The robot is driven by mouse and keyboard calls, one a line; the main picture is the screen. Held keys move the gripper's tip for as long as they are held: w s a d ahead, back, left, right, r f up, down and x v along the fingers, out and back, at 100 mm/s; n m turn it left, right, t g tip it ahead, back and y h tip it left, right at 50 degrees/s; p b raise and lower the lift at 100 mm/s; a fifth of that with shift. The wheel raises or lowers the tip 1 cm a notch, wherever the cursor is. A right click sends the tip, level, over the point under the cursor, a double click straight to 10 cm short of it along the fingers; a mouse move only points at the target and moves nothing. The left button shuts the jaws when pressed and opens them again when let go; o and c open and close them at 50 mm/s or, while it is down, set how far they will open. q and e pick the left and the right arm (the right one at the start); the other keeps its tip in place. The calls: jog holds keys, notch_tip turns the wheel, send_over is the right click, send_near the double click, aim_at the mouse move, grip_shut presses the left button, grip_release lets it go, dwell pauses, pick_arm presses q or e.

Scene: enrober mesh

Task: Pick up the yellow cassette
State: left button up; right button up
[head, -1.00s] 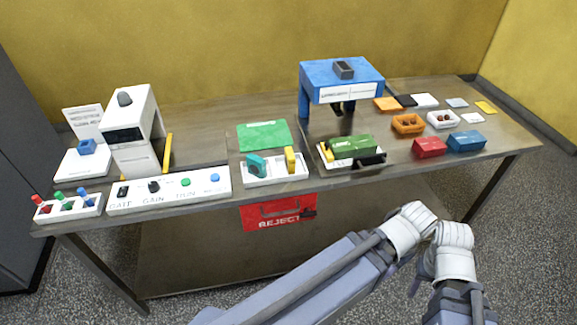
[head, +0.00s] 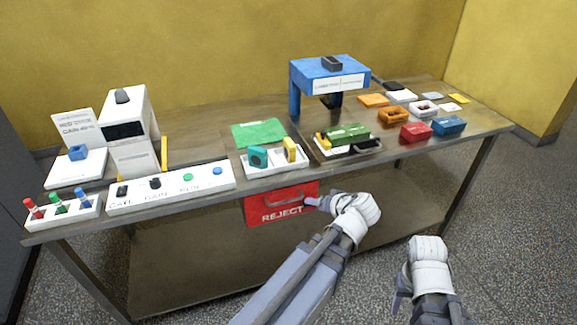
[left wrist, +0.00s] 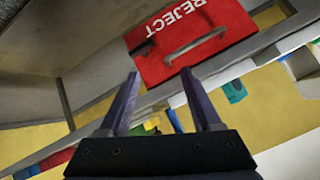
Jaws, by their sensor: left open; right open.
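The yellow cassette (head: 290,149) stands upright in the right part of a white tray (head: 262,172) near the table's front edge. A teal cassette (head: 258,157) stands to its left in the same tray. My left gripper (head: 313,201) is below the table's front edge, close to the red REJECT bin and apart from the cassette. In the left wrist view its two fingers (left wrist: 160,78) are spread with nothing between them. My right gripper (head: 401,288) is low in front of the table, open, partly hidden by its own wrist, and away from all objects.
The red REJECT bin (head: 270,208) with a handle hangs under the front edge. A green mat (head: 259,133) lies behind the tray. A green block on a fixture (head: 347,133) is to the right; a button panel (head: 172,188) is to the left. A blue stand (head: 328,76) rises behind.

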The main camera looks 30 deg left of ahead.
aim_at(290, 146)
pick_arm(q)
jog(key=w+a+r+n+t+y+b, duration=0.1)
jog(key=w+a+t+b, duration=0.1)
jog(key=a, duration=0.1)
jog(key=w+a+r+n+t+y+b, duration=0.1)
jog(key=w+a+r+y+b, duration=0.1)
jog(key=w+a, duration=0.1)
jog(key=w+a+r+n+t+y+b, duration=0.2)
jog(key=a, duration=0.3)
jog(key=shift+w+a+t, duration=0.15)
jog(key=shift+t, duration=0.15)
jog(key=shift+w+a+r, duration=0.2)
jog(key=shift+a+r, duration=0.05)
jog(key=shift+r, duration=0.25)
jog(key=shift+y, duration=0.3)
jog(key=shift+x, duration=3.85)
grip_shut()
pick_arm(e)
notch_tip(290, 146, down, 8)
